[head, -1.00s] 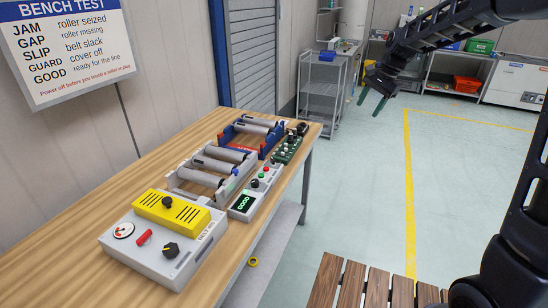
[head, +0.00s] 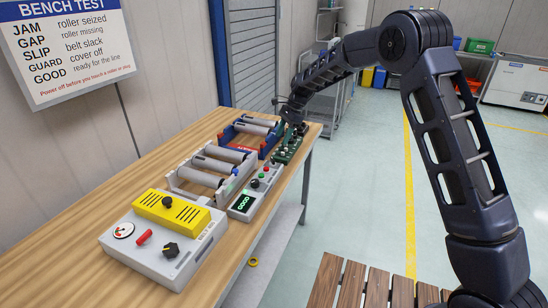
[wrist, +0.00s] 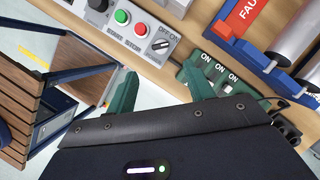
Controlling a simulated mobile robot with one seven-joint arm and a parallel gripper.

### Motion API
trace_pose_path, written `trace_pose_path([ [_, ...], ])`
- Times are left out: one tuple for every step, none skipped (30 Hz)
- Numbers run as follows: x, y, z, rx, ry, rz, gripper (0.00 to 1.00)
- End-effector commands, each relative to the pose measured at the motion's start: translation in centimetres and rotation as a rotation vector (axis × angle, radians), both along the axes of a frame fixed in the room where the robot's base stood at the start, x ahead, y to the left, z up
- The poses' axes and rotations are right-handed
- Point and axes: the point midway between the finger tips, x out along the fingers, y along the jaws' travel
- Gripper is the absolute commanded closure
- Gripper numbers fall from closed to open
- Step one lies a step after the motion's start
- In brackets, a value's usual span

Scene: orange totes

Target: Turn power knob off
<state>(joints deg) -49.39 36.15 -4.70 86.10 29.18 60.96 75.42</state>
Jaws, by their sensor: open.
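The power knob (wrist: 160,47), small and dark with OFF and ON lettering beside it, sits at one end of a grey control box (wrist: 176,56) in the wrist view. Which label its pointer faces is too small to tell. A green START button (wrist: 121,16) and a red STOP button (wrist: 139,31) are in line with it. My gripper (wrist: 160,82) is open and empty, its two green fingers apart, with the knob in the picture beyond the gap between them. In the head view, the grey control box (head: 247,197) shows a lit GOOD display, and my gripper is small above the bench's far end.
A green switch box (wrist: 214,73) with several ON labels is beside the grey control box. A blue roller frame (head: 243,133) and a grey roller frame (head: 187,177) stand on the wooden bench (head: 75,262). A yellow-covered tester (head: 130,246) is nearest.

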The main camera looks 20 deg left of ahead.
Motion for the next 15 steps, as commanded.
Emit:
trace_pose_path([
  [-0.1, 0.2, -0.3, 0.0, 0.002, -0.001, 0.47],
  [-0.1, 0.3, -0.4, -0.001, 0.003, -0.002, 0.47],
  [-0.2, 0.3, -0.7, -0.001, 0.003, -0.002, 0.47],
  [-0.3, 0.4, -0.9, -0.001, 0.003, -0.002, 0.47],
  [-0.4, 0.5, -1.2, -0.002, 0.003, -0.002, 0.47],
  [-0.5, 0.6, -1.7, -0.002, 0.003, -0.002, 0.47],
  [-0.7, 0.7, -2.2, -0.002, 0.003, -0.002, 0.47],
  [-0.8, 0.8, -2.6, -0.002, 0.003, -0.001, 0.47],
  [-1.0, 1.0, -3.3, -0.003, 0.003, 0.0, 0.47],
  [-1.2, 1.2, -3.8, -0.004, 0.004, 0.0, 0.47],
  [-1.3, 1.3, -4.3, -0.003, 0.003, 0.0, 0.47],
  [-1.5, 1.5, -4.9, -0.003, 0.002, -0.001, 0.47],
  [-1.7, 1.6, -5.4, -0.003, 0.003, 0.0, 0.47],
  [-1.8, 1.8, -5.9, -0.003, 0.004, -0.001, 0.47],
  [-1.9, 2.0, -6.5, -0.003, 0.004, -0.001, 0.47],
])
